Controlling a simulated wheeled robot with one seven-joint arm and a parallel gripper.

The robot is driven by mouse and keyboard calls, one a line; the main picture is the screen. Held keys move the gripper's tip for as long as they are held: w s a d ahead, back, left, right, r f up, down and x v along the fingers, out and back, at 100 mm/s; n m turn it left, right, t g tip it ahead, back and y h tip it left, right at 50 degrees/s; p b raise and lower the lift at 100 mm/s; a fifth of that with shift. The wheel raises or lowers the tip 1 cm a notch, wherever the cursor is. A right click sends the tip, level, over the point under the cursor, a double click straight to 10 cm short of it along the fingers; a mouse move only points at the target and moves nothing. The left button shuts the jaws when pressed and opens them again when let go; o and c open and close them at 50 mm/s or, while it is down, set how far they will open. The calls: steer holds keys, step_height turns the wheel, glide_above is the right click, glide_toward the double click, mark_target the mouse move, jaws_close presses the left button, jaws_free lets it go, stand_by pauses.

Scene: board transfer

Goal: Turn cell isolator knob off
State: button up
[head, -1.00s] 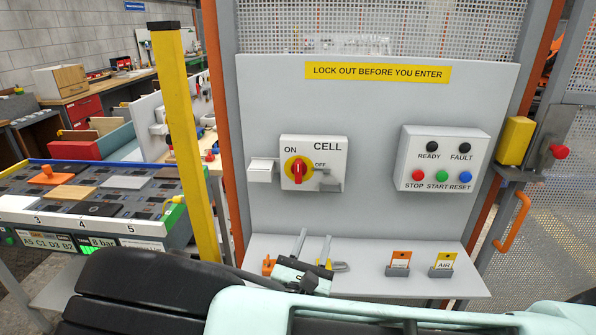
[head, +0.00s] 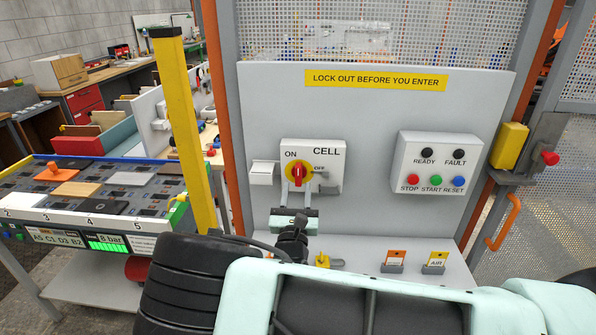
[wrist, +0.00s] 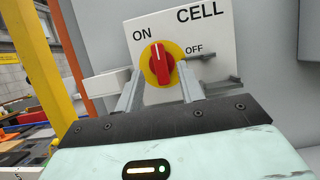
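The cell isolator knob (head: 298,174) is a red handle on a yellow disc, on a white box marked CELL. In the wrist view the knob (wrist: 159,66) stands nearly upright, its white mark toward ON. My gripper (head: 297,186) is raised in front of the box from below. In the wrist view my gripper (wrist: 158,84) has its two fingers apart, one on each side of the knob's lower part, with nothing held. Whether the fingers touch the knob is not clear.
A button box (head: 436,167) with red, green and blue buttons is at the right. A small white holder (head: 263,173) is left of the isolator, and a grey hasp (wrist: 214,85) sits at its lower right. Tags (head: 396,259) stand on the shelf below.

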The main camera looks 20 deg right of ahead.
mark_target(298, 178)
steer(key=shift+p+x, duration=0.65)
steer(key=shift+x, duration=1.5)
jaws_close()
